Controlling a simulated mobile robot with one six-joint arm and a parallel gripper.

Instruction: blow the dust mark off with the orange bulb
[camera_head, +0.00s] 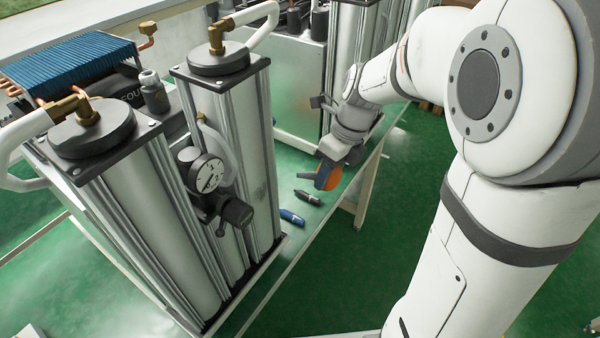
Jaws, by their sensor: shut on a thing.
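My gripper (328,166) is shut on the orange bulb (333,178), near the middle of the view above the bench. Only part of the bulb shows, as the gripper covers the rest, and its nozzle cannot be made out. A faint grey speckled patch, which looks like the dust mark (259,194), is on the right side of the nearer metal column (262,150). The bulb is to the right of this patch and apart from it.
A pressure gauge (206,175) with a black regulator juts out between the two front columns. A blue marker (291,217) and a black marker (307,198) lie on the bench (300,238). More columns (352,45) stand behind my gripper. Green floor is open at right.

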